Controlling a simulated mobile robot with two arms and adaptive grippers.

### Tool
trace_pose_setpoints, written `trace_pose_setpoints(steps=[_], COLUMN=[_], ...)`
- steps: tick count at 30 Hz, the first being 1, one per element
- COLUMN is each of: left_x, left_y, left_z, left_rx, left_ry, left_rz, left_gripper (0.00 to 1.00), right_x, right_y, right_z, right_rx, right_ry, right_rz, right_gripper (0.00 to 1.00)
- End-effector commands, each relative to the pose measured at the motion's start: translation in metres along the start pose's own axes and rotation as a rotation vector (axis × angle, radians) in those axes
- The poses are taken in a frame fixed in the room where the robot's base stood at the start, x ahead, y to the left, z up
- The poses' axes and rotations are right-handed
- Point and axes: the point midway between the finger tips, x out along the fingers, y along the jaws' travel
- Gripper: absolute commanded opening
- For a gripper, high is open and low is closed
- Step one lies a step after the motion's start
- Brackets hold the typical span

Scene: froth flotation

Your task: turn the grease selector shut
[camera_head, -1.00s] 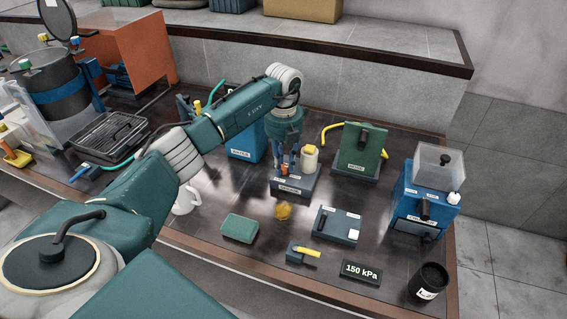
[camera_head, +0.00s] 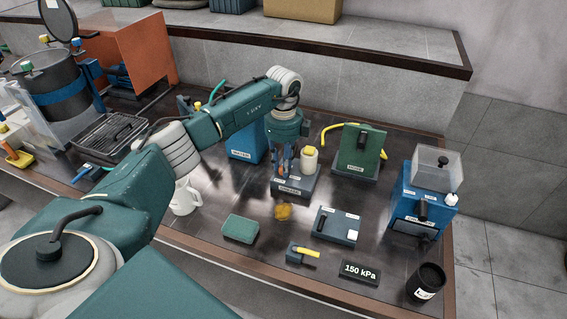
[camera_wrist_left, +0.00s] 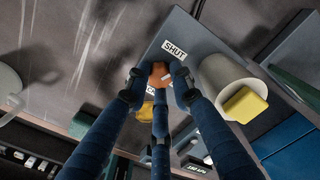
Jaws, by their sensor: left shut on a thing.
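The grease selector is a small grey-blue box (camera_head: 293,191) with a label on its front, standing mid-table in the head view. Its orange knob (camera_wrist_left: 158,75) shows in the left wrist view, with a white SHUT label (camera_wrist_left: 174,49) beside it. A second label is partly hidden behind the fingers. My left gripper (camera_head: 283,171) reaches down over the box from above. In the wrist view its dark blue fingers (camera_wrist_left: 159,84) are closed around the orange knob. Which way the knob points is hard to tell. My right gripper is not in view.
A white cylinder with a yellow top (camera_head: 309,160) stands close beside my left gripper. A green box (camera_head: 360,152) with a yellow hose is behind to the right. A green block (camera_head: 240,228), a white mug (camera_head: 184,197) and a dark box (camera_head: 337,225) are in front.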

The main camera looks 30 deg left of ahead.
Motion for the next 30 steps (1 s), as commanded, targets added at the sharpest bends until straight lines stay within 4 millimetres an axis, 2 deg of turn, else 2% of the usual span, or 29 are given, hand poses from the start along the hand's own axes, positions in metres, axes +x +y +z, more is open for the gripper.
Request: trace_pose_setpoints(steps=[12, 30], left_x=[-0.0018, -0.0014], left_y=[-0.0009, -0.0015], left_z=[0.0006, 0.0007], left_rx=[-0.280, -0.365], left_ry=[-0.001, -0.001], left_rz=[-0.003, -0.005], left_gripper=[0.00, 0.00], right_x=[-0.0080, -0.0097], right_y=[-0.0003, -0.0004], right_z=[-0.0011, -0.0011], right_rx=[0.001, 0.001], right_ry=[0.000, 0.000], right_rz=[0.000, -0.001], right_gripper=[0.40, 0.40])
